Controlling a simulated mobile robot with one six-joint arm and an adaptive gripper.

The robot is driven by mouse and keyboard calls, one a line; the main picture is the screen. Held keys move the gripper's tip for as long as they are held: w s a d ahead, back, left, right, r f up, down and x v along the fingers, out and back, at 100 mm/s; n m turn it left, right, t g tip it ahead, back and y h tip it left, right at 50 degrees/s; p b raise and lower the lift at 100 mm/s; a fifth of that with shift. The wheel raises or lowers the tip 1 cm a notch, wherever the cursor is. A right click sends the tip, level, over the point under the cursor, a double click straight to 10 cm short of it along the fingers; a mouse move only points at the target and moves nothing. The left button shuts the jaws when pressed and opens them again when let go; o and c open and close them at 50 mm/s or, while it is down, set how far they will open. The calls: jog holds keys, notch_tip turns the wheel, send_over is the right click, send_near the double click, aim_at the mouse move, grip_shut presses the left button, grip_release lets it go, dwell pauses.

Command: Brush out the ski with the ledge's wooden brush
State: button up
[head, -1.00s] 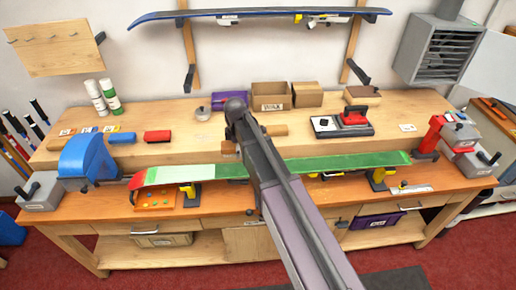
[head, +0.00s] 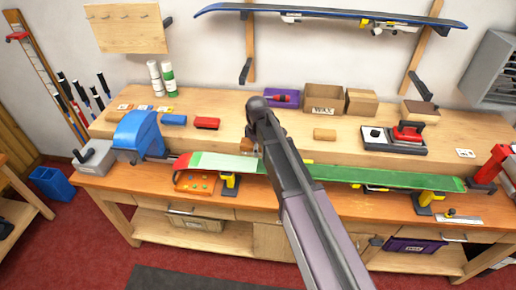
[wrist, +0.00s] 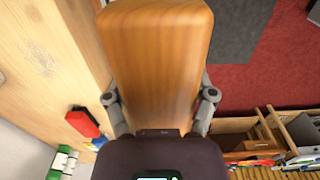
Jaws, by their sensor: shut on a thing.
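My gripper (wrist: 160,112) is shut on the wooden brush (wrist: 160,55), a block of orange-brown wood that fills the middle of the wrist view. In the head view a small part of the brush (head: 248,144) shows left of my arm, by the ski's far edge. Its bristles are hidden, and I cannot tell whether it touches the ski. The green ski (head: 385,178) lies lengthwise along the bench front, with a red tip at the left and a paler stretch beside it. My arm hides part of its middle.
A blue vise (head: 137,132) stands by the ski's left end, a red one (head: 492,167) by its right. On the ledge are a red block (head: 207,123), a blue block (head: 173,120), a cork-coloured block (head: 324,134), a red iron (head: 408,132) and a wax box (head: 323,98).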

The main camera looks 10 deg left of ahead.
aim_at(240, 164)
jog(key=shift+f, duration=0.1)
jog(key=shift+f+b, duration=2.9)
jog(key=shift+b, duration=0.05)
jog(key=shift+f+b, duration=1)
jog(key=shift+b, duration=0.05)
jog(key=shift+a+r, duration=0.15)
jog(key=shift+a, duration=1.6)
jog(key=shift+a, duration=1.7)
jog(key=shift+a, duration=0.1)
